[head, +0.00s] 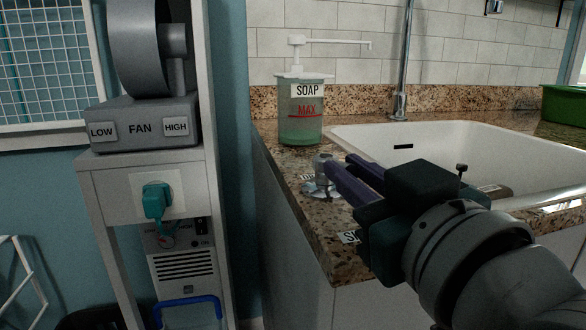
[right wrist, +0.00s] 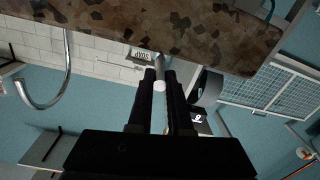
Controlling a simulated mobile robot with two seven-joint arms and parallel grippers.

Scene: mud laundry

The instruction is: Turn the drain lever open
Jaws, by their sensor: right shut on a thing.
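The drain lever (head: 322,163) is a small grey metal handle on the granite counter, at the front left of the white sink (head: 365,133). My right gripper (head: 340,172) reaches in from the right and is shut on the lever. In the right wrist view, the lever (right wrist: 160,85) shows as a pale rod between the two dark fingers. A label under the lever is partly hidden. Another label (head: 349,237), starting with S, lies nearer the counter's front, partly covered by my gripper. My left gripper is not in view.
A green soap dispenser (head: 301,118) with a white pump stands just behind the lever. The faucet pole (head: 402,65) rises behind the sink. A shelf with a fan (head: 145,125) stands at left. A green bin (head: 563,103) sits at far right.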

